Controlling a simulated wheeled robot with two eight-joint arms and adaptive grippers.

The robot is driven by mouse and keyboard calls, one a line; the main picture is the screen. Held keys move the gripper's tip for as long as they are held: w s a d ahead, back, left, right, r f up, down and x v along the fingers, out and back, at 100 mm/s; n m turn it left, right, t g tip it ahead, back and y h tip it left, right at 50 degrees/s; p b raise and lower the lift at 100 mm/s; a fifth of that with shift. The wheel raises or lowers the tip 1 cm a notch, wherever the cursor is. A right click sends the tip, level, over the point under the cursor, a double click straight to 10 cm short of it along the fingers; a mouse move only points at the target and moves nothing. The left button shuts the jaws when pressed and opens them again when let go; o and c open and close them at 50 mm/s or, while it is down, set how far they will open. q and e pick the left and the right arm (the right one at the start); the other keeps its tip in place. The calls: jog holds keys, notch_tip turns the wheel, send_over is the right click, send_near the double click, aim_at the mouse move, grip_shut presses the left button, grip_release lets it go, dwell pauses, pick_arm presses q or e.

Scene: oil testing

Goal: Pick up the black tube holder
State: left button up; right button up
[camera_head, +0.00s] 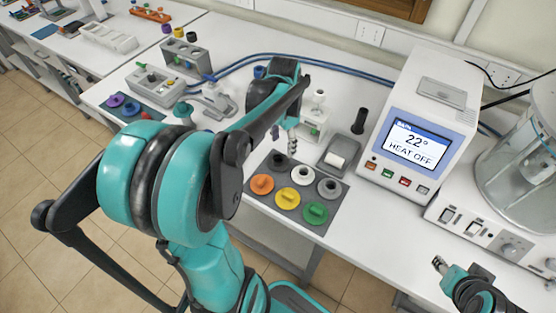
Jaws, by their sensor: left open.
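A dark mat (333,205) on the bench bears several round knobbed pieces. A separate black upright cylinder (359,121) stands farther back, beside the heater unit. I cannot tell for certain which is the tube holder. My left gripper (292,142) is open and hangs above the back of the mat, just right of the black piece and apart from the cylinder. My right gripper (439,263) is low at the right near the bench's front edge; its jaw state is unclear.
A small grey device (338,157) sits behind. The heater unit (418,135) stands right. Bench space right of the mat is clear.

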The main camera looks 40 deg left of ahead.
aim_at(278, 155)
pick_arm(q)
jog(key=f+b, duration=0.1)
jog(key=f, duration=0.1)
jog(key=a+f+b, duration=0.1)
jog(key=f, duration=0.2)
jog(key=f+b, duration=0.1)
jog(key=f, duration=0.2)
jog(key=shift+a+f, duration=0.15)
jog(key=shift+a, duration=0.25)
jog(key=c, duration=1.3)
